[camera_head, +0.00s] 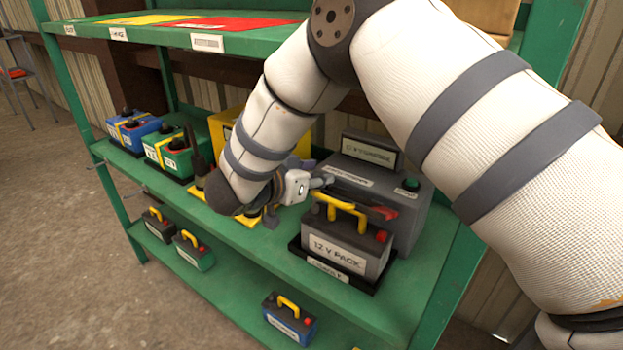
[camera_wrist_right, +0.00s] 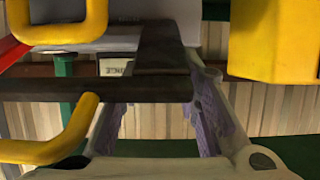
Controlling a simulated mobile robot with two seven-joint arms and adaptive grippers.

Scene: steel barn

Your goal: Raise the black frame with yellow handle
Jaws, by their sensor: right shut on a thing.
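The yellow handle (camera_head: 345,209) arches over the grey battery labelled 12 V PACK on the middle shelf. My right gripper (camera_head: 322,182) is beside this handle, at its upper left. In the right wrist view, a dark bar (camera_wrist_right: 60,90) of what looks like the black frame runs in from the left to my right gripper's fingers (camera_wrist_right: 158,118). Yellow loops (camera_wrist_right: 55,145) show at the left of that view. My right gripper is shut on the dark bar. The frame's full outline is hidden, and whether it is lifted cannot be told. My left gripper is not in view.
A grey charger unit (camera_head: 412,205) stands close behind the 12 V pack. Blue (camera_head: 140,130) and green (camera_head: 170,152) batteries stand at the left of the green shelf (camera_head: 250,262). Smaller batteries with yellow handles, such as the blue one (camera_head: 290,320), stand on the lower shelf. The upper shelf (camera_head: 250,43) is overhead.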

